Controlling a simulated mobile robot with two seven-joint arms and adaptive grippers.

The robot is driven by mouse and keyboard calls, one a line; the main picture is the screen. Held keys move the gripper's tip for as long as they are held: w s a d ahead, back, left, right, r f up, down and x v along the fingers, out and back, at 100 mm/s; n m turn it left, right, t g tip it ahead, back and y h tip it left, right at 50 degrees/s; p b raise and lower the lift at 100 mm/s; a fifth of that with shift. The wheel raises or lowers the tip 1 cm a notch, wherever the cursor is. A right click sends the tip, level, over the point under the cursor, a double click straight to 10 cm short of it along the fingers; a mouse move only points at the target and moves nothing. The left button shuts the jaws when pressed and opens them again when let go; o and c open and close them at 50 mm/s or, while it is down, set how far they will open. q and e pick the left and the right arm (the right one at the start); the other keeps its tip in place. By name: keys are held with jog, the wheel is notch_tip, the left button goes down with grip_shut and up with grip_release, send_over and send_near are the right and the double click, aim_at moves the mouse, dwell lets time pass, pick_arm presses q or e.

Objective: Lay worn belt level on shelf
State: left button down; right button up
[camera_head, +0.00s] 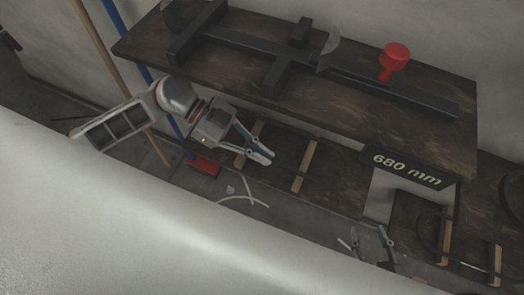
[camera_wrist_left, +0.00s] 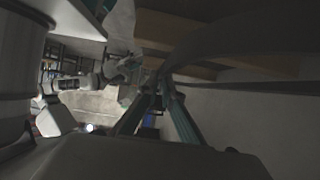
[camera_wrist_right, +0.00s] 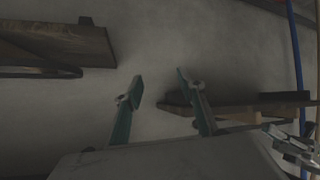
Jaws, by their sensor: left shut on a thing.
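My left gripper (camera_head: 268,157) is over the left part of the lower shelf (camera_head: 340,190), beside its wooden slats. In the left wrist view its fingers (camera_wrist_left: 165,80) are shut on the dark worn belt (camera_wrist_left: 235,42), a band that sweeps from the fingertips to the upper right. In the head view the belt cannot be told from the dark shelf. My right gripper (camera_head: 369,233) is open and empty in front of the gap between the lower shelves. Its spread fingers (camera_wrist_right: 160,77) show against the bare wall in the right wrist view.
A "680 mm" sign (camera_head: 407,167) stands near the gap. A second slatted shelf (camera_head: 415,215) with dark curved bands is at right. Blue and wooden poles (camera_head: 110,65) lean at left.

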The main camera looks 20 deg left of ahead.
pick_arm(q)
jog(key=shift+f, duration=0.35)
pick_arm(e)
jog(key=shift+s+d+f, duration=0.1)
jog(key=shift+d+f, duration=0.1)
pick_arm(q)
jog(key=c, duration=2.2)
grip_release()
jog(key=shift+c, duration=0.2)
pick_arm(e)
jog(key=shift+s+f, duration=0.1)
jog(key=shift+f, duration=0.05)
